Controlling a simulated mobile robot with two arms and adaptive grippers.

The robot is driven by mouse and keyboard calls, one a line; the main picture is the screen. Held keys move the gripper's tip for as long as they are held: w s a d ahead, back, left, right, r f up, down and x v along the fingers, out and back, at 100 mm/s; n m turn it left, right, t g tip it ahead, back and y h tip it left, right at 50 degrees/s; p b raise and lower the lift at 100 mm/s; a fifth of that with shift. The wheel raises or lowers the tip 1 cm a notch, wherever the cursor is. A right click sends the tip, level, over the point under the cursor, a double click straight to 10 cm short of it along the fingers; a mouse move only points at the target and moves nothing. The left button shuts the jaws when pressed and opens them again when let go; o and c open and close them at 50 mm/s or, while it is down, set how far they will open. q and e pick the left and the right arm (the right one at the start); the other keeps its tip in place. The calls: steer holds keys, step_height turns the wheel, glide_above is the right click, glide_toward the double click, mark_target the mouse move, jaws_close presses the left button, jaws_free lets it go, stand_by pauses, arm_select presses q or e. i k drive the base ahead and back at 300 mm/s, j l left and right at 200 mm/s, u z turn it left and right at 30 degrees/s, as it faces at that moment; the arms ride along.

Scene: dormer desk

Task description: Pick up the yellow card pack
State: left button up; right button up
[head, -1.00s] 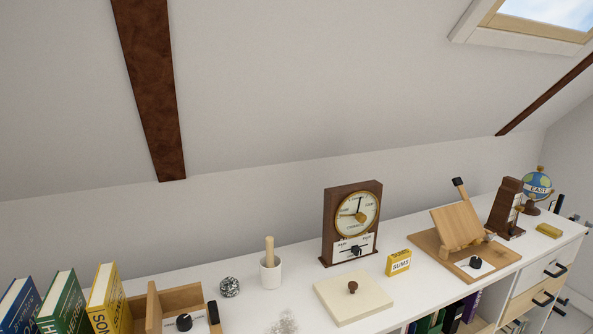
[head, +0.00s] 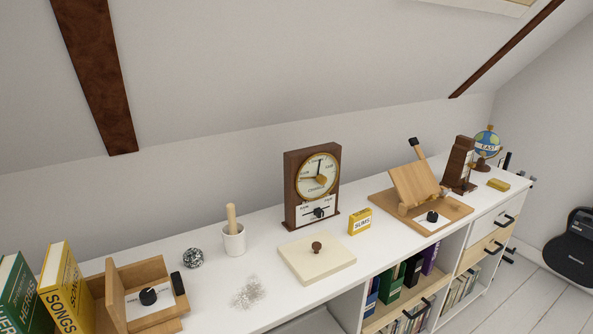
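A small yellow pack (head: 360,222) with a white label reading "SUMS" stands upright on the white desk top, right of the clock and behind the cream board's right end. Nothing touches it. A flat yellow block (head: 499,184) lies near the desk's far right end; its kind is too small to tell. Neither of my grippers is in the head view.
A wooden clock (head: 312,187), a cream board with a knob (head: 317,262) and a wooden stand (head: 417,190) surround the pack. A white cup (head: 234,240), an open wooden box (head: 118,299) and books (head: 65,290) are to the left. Open shelves lie below the front edge.

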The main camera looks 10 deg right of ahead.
mark_target(358, 221)
steer(key=i+l+u, duration=0.25)
steer(key=l, duration=0.6)
steer(key=l+u, duration=0.25)
steer(key=l, duration=0.55)
steer(key=k, duration=0.05)
